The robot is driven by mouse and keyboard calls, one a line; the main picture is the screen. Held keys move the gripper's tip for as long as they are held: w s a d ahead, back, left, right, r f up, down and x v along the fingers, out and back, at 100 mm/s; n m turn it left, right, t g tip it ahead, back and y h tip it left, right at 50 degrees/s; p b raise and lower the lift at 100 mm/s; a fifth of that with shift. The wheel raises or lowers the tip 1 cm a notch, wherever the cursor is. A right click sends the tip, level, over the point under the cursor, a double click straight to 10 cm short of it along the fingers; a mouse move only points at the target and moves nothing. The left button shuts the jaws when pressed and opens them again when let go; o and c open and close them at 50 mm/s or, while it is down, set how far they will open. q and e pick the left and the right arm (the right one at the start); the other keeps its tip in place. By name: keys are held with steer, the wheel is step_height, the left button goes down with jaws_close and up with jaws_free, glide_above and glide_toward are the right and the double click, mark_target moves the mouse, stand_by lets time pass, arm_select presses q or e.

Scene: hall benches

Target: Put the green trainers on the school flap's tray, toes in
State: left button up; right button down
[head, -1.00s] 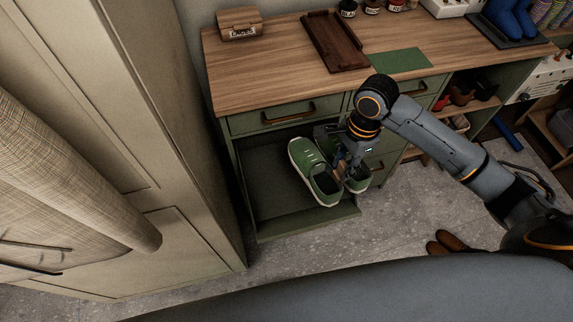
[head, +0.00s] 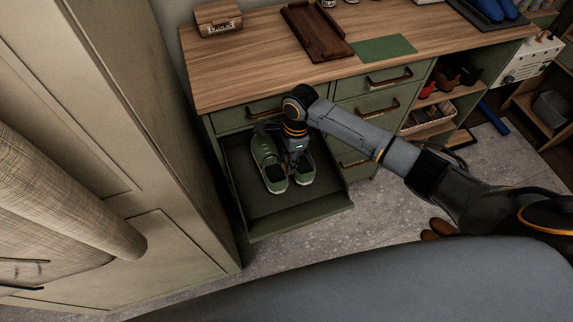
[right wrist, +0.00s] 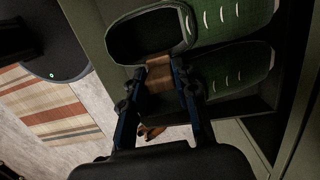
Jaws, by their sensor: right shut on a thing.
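The pair of green trainers (head: 264,158) is over the pulled-out flap's dark tray (head: 243,205), side by side, toes toward the cabinet and open heels toward me. The right-hand trainer (head: 306,172) is partly hidden by my gripper. My right gripper (head: 293,163) comes down at the pair's inner sides and is shut on them. In the right wrist view both trainers (right wrist: 235,72) lie beyond my fingers (right wrist: 160,100), with a brown piece (right wrist: 160,76) between the fingertips. I cannot tell whether the soles touch the tray. My left gripper is not in view.
A tall pale cupboard (head: 150,130) stands close on the left. The wooden top (head: 245,62) holds a brown tray (head: 316,32) and a green mat (head: 384,48). Brown shoes (head: 437,229) lie on the floor.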

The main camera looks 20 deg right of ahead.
mark_target(286, 164)
steer(key=shift+w+a+f, duration=0.2)
steer(key=shift+f, duration=0.05)
step_height(286, 164, down, 3)
steer(key=shift+w+f, duration=0.1)
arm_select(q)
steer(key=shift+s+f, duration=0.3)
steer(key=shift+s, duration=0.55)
arm_select(e)
steer(key=c, duration=1)
jaws_free()
steer(key=shift+f, duration=0.1)
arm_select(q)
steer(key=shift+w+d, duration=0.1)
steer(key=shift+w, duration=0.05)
